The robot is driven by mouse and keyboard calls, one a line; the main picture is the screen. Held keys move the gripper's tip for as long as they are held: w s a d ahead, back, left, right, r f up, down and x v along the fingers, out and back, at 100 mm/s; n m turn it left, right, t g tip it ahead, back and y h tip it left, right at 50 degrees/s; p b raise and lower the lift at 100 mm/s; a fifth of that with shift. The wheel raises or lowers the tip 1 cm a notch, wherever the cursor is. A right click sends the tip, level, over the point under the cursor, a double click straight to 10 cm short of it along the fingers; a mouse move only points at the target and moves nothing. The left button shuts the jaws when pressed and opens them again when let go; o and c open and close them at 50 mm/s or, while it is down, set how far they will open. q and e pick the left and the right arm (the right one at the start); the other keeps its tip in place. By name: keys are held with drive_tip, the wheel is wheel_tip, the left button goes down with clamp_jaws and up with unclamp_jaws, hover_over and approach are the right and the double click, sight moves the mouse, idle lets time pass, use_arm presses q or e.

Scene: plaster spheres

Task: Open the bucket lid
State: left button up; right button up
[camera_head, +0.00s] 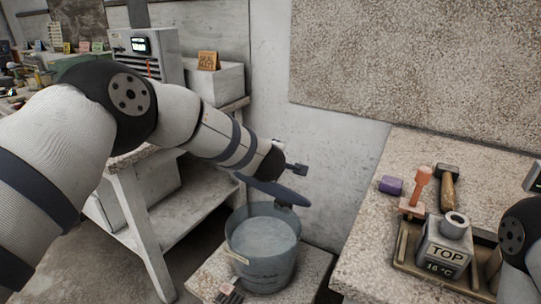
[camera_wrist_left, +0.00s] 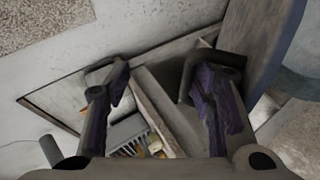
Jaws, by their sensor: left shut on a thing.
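The bucket (camera_head: 262,262) is grey-blue and stands upright on a low speckled slab, its mouth uncovered and pale contents showing inside. The dark blue lid (camera_head: 270,189) is off the rim, tilted and held above the back of the bucket; it also shows at the right of the left wrist view (camera_wrist_left: 262,45). My left gripper (camera_wrist_left: 162,74) is shut on the lid's dark handle (camera_wrist_left: 203,58), which shows near the right finger; the exact contact is hard to see. My right gripper is out of view; only part of that arm shows at the right edge.
A white bench (camera_head: 128,190) stands left of the bucket. A wall is close behind.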

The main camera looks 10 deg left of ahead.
use_arm(q)
drive_tip(key=shift+t, duration=0.9)
drive_tip(key=d+r, duration=0.1)
drive_tip(key=r, duration=0.3)
drive_tip(key=d+r, duration=0.1)
drive_tip(key=r, duration=0.3)
drive_tip(key=d+r, duration=0.1)
drive_tip(key=r, duration=0.3)
drive_tip(key=shift+d, duration=0.1)
drive_tip(key=shift+c, duration=0.6)
drive_tip(key=shift+o, duration=0.2)
drive_tip(key=shift+s+d+r, duration=0.1)
drive_tip(key=shift+s+r, duration=0.15)
drive_tip(key=shift+s, duration=0.05)
drive_tip(key=s+r, duration=0.1)
drive_tip(key=s+d+r, duration=0.1)
drive_tip(key=shift+s+d, duration=0.2)
drive_tip(key=shift+s, duration=0.15)
drive_tip(key=shift+c, duration=1.1)
drive_tip(key=a+f+v, duration=0.1)
drive_tip(key=v, duration=0.9)
drive_tip(key=shift+s+d, duration=0.2)
drive_tip(key=shift+s, duration=0.5)
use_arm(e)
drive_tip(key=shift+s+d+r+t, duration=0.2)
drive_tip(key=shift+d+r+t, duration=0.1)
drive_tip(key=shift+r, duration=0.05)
